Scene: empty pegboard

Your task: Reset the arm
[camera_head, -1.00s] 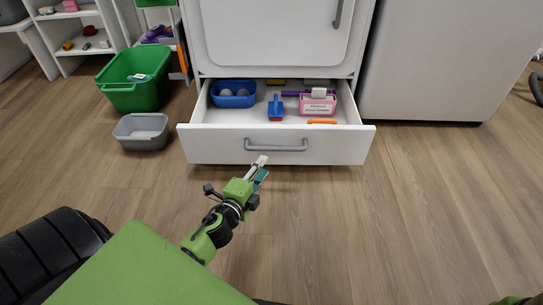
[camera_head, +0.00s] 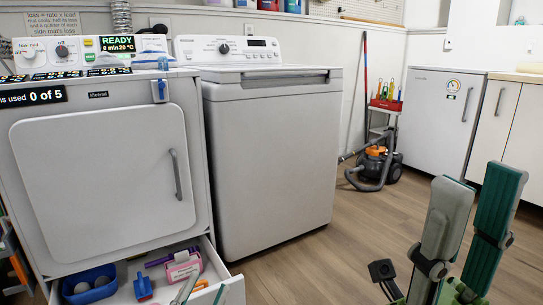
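My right gripper (camera_head: 477,182) stands large at the lower right, pointing up. Its grey finger and green finger are apart with nothing between them, so it is open. My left gripper (camera_head: 207,283) shows only its grey and teal fingertips at the bottom edge, in front of the open drawer's contents in the picture. The fingertips look apart, with nothing seen held. The rest of that gripper and its arm is below the picture.
A white dryer (camera_head: 105,170) has an open drawer (camera_head: 232,270) below, holding a blue bin (camera_head: 90,284), a blue brush (camera_head: 142,285) and a pink box (camera_head: 183,267). A washer (camera_head: 268,165) and a vacuum (camera_head: 375,163) stand further right. Floor between is clear.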

